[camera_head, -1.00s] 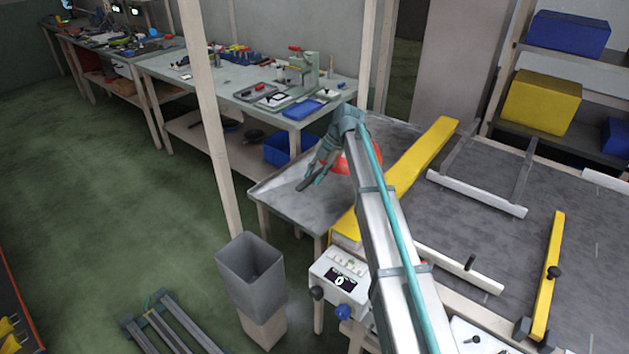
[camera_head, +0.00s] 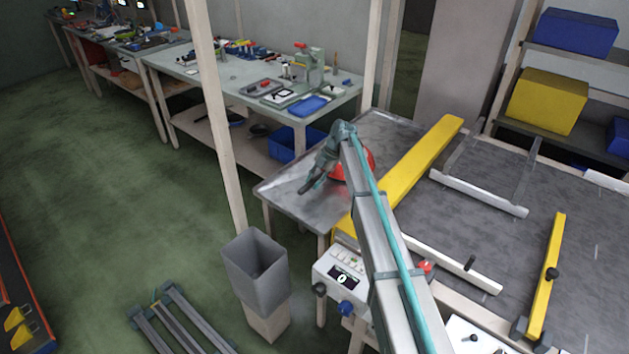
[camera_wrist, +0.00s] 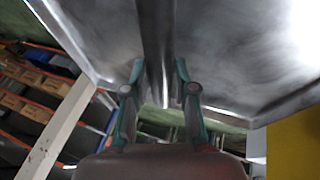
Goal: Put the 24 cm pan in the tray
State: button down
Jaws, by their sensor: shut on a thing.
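A red pan (camera_head: 368,158) shows in the head view behind my forearm, which hides much of it. A thin dark piece, likely its handle, is at my gripper (camera_head: 313,183). In the wrist view the fingers (camera_wrist: 160,85) are on either side of a dark bar, likely the same handle (camera_wrist: 156,40). The pan and gripper are over the grey metal tray (camera_head: 285,193) left of the yellow rail. Whether the pan touches it I cannot tell. The tray's metal surface also fills the upper wrist view (camera_wrist: 235,50).
A yellow rail (camera_head: 425,160) borders the dark conveyor top (camera_head: 450,225), which has white guides. A control box (camera_head: 342,275) and a grey bin (camera_head: 255,270) stand in front. A workbench (camera_head: 225,85) with tools is behind. The green floor at left is mostly clear.

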jog(key=shift+f, duration=0.35)
jog(key=c, duration=0.9)
grip_release()
jog(key=shift+c, duration=0.2)
jog(key=b+v, duration=0.2)
jog(key=v, duration=1)
